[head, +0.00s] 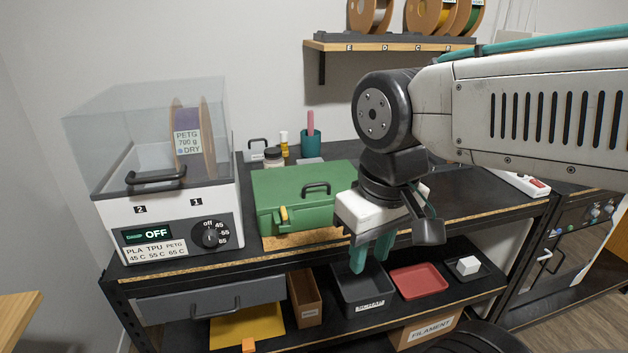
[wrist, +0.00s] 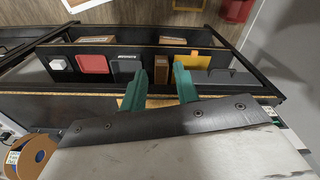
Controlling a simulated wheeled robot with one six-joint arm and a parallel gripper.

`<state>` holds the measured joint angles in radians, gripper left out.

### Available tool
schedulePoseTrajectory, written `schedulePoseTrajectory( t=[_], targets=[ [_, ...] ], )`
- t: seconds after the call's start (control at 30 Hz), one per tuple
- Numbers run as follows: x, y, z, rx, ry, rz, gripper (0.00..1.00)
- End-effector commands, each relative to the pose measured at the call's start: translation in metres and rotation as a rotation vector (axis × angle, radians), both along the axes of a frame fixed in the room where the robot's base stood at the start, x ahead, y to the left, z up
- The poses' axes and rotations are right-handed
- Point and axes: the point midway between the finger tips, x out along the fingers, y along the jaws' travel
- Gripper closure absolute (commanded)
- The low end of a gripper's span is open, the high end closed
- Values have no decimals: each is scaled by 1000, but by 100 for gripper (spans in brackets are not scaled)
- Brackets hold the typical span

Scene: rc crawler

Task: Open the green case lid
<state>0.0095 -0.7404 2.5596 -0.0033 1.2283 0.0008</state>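The green case (head: 290,190) sits on the black bench with its lid down. A black handle (head: 316,187) stands on the case, and a yellow latch (head: 283,215) shows at its front left. My gripper (head: 370,262) points down in front of the case's right front part, with its wrist covering that corner. Its two teal fingers are apart with nothing between them; this also shows in the wrist view (wrist: 160,72). In the wrist view my gripper body fills the lower part and the case cannot be made out clearly.
A filament dryer (head: 165,205) with a clear cover stands close to the case's left. A teal cup (head: 311,143) and small bottles stand behind it. The lower shelf holds a dark bin (head: 362,290) and a red tray (head: 419,281). A spool shelf (head: 395,44) hangs above.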

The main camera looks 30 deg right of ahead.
Motion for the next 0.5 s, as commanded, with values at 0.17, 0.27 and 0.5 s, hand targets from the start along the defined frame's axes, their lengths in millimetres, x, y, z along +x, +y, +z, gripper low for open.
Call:
schedulePoseTrajectory(
  t=[0.17,0.27,0.5],
  targets=[
    [37,-10,2,-3,69,-3,69],
    [81,-19,11,-16,79,131,69],
    [202,-47,29,-95,27,726,69]
  ],
)
